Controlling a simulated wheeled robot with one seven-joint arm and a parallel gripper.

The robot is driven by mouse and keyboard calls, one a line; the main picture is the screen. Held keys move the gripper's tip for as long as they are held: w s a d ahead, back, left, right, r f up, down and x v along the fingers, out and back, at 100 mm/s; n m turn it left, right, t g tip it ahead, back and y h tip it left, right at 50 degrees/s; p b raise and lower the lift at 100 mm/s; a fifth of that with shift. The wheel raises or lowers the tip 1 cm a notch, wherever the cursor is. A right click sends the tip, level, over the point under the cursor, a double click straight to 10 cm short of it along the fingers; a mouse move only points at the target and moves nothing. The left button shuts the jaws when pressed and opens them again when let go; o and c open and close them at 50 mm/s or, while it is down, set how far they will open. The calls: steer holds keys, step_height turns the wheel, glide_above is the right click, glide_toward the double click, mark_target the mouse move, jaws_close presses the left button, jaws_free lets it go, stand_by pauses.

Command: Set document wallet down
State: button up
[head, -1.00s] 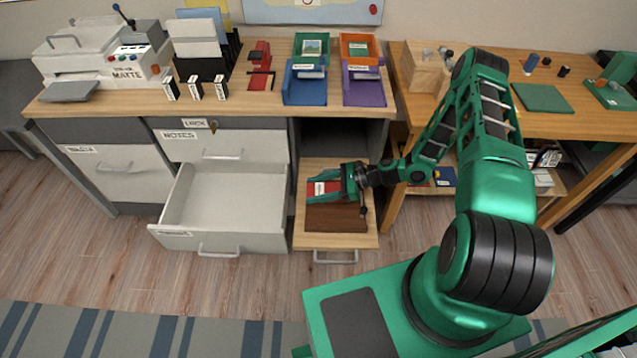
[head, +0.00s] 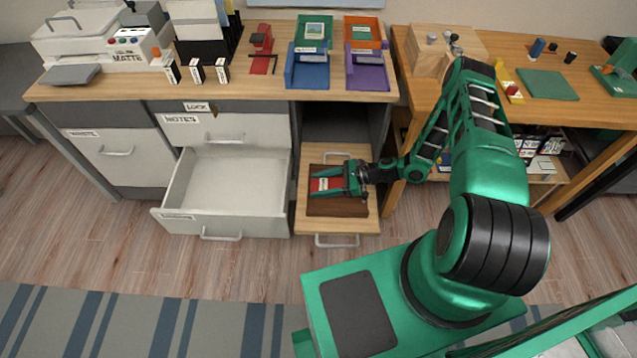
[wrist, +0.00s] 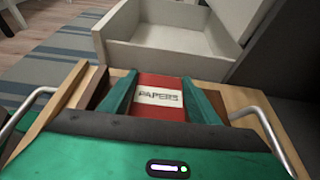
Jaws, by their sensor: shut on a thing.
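The document wallet is a red flat piece (head: 322,184) with a white label, over the dark brown mat (head: 340,208) on the pull-out wooden board (head: 351,226). In the wrist view the red wallet (wrist: 162,81) with its "PAPERS" label lies between my two green fingers. My gripper (head: 326,183) is shut on the wallet, coming from the right. The mat's brown surface shows around the wallet, mainly in front. I cannot tell whether the wallet touches the mat. My gripper hides part of the wallet.
An open, empty grey drawer (head: 225,203) stands just left of the board. The desk top above holds blue (head: 306,74) and purple (head: 367,77) trays. A wooden table leg (head: 399,160) is close behind my forearm.

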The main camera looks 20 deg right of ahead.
steer(key=shift+f, duration=0.5)
stand_by(0.5)
steer(key=o, duration=1.3)
steer(key=shift+o, duration=0.2)
steer(key=v, duration=1)
steer(key=shift+d+r, duration=0.1)
steer(key=shift+d, duration=0.3)
